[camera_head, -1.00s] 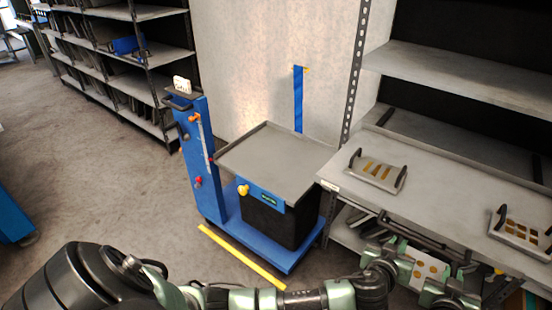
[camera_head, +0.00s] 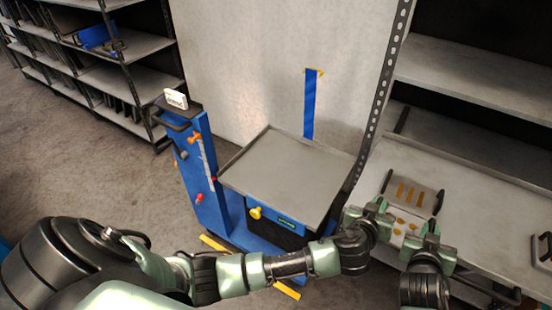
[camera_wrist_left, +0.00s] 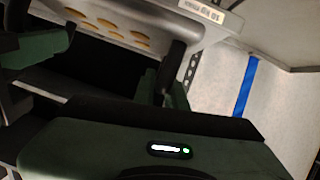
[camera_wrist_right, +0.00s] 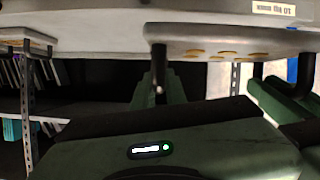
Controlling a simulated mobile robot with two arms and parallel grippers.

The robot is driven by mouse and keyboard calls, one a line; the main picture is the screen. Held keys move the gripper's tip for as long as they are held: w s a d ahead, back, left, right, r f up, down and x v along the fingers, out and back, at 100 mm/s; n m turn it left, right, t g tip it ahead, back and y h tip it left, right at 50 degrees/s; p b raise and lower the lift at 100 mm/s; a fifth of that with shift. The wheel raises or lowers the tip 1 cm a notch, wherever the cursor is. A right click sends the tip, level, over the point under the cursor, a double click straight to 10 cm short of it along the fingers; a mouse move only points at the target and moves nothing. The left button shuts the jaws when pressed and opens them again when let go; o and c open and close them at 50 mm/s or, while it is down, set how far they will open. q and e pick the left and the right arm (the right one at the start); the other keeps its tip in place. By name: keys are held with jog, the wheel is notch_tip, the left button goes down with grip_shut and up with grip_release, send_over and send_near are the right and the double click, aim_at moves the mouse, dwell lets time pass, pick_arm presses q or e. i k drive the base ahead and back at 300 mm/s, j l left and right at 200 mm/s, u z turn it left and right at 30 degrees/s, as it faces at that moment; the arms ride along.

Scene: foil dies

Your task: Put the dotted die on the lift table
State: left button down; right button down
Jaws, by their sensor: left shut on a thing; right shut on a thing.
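The dotted die (camera_head: 402,225) is a pale plate with orange dots and dark handles, held between my two grippers in front of the right rack. My left gripper (camera_head: 372,212) is shut on one handle and my right gripper (camera_head: 426,243) on the other. The die's dotted face also shows in the left wrist view (camera_wrist_left: 108,22) and in the right wrist view (camera_wrist_right: 190,38). The lift table (camera_head: 285,165) has an empty grey top with a raised rim, left of the die and apart from it. My grippers partly hide the die.
A striped die (camera_head: 411,190) lies on the right rack's shelf (camera_head: 480,215), just behind the held die. A dark handle (camera_head: 543,246) shows at the right edge. The lift table's blue post (camera_head: 200,165) stands at its left. A perforated rack upright (camera_head: 388,80) rises behind.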

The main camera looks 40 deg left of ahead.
aim_at(286, 171)
jog(key=i+j, duration=0.1)
jog(key=j, duration=0.8)
jog(key=i+j, duration=0.15)
jog(key=j, duration=0.25)
jog(key=i+j, duration=0.1)
jog(key=j, duration=0.35)
jog(key=i+j, duration=0.1)
jog(key=j, duration=0.15)
jog(key=i+j, duration=0.1)
jog(key=j, duration=0.2)
jog(key=i+j, duration=0.15)
jog(key=j+z, duration=0.05)
jog(key=j, duration=0.05)
